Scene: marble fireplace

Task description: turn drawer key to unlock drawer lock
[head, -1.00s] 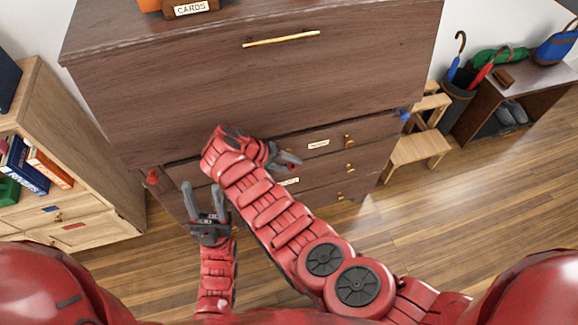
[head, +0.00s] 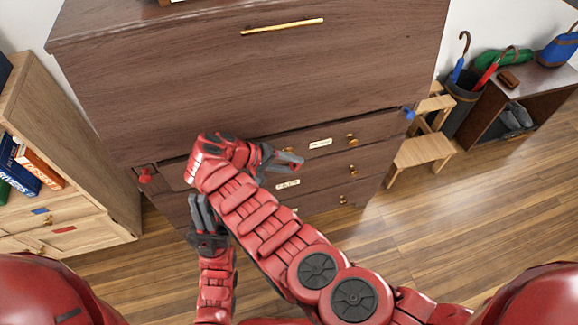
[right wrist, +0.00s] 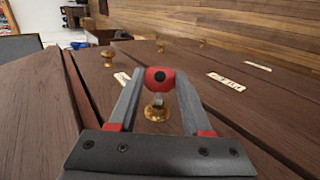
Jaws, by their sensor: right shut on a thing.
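The dark cabinet (head: 250,85) has brass knobs (head: 352,139) and white labels on its drawers. A red piece (head: 146,175) and a blue piece (head: 409,114) stick out at its sides. A bookcase (head: 85,160) stands left, a wooden step stool (head: 422,150) right. Floor at right is clear.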

